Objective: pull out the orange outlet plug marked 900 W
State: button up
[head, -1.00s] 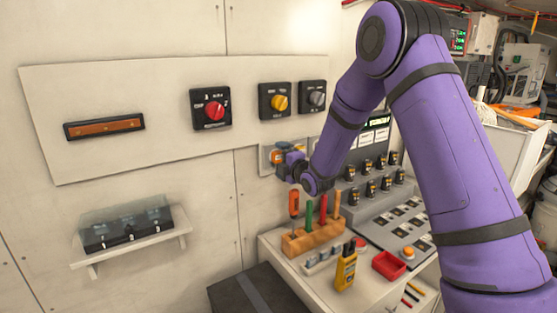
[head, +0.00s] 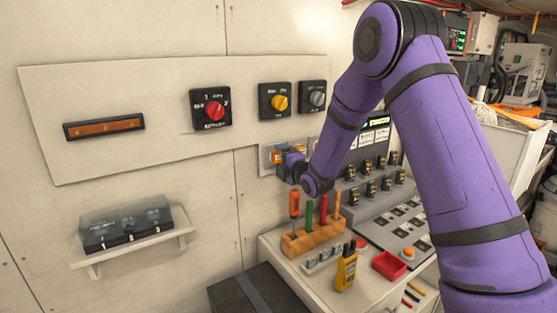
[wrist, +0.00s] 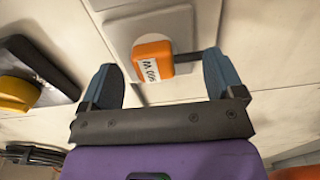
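The orange plug (wrist: 153,60) sits in a pale outlet plate on the wall. Its white label reads 900 W, turned on its side in the wrist view. In the head view the plug (head: 276,157) shows just left of my gripper (head: 286,159), partly hidden by it. In the wrist view my gripper (wrist: 159,60) is open, with one blue-grey finger on each side of the plug in the picture. There are visible gaps to both fingers, and neither appears to touch it. How deep the plug lies between the fingers I cannot tell.
A yellow knob (head: 281,103) and a grey knob (head: 317,99) are on the wall above the outlet. Below my gripper, a wooden rack (head: 314,238) holds upright colored-handled tools. A panel with several black switches (head: 372,188) stands to the right.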

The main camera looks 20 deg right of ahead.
jog(key=shift+w+a+r, duration=0.45)
jog(key=shift+w+r, duration=0.05)
jog(key=shift+r, duration=0.25)
jog(key=c, duration=0.9)
jog(key=shift+o, duration=0.2)
jog(key=shift+s, duration=0.2)
jog(key=shift+s+d, duration=0.15)
jog(key=shift+s, duration=0.15)
grip_shut()
jog(key=shift+s+d+f, duration=0.1)
jog(key=shift+s+f, duration=0.1)
jog(key=shift+f, duration=0.05)
jog(key=shift+s, duration=0.2)
jog(key=shift+s+d+f, duration=0.2)
jog(key=shift+s+d, duration=0.25)
jog(key=shift+s, duration=0.15)
jog(key=shift+v, duration=1.35)
jog(key=shift+d, duration=0.1)
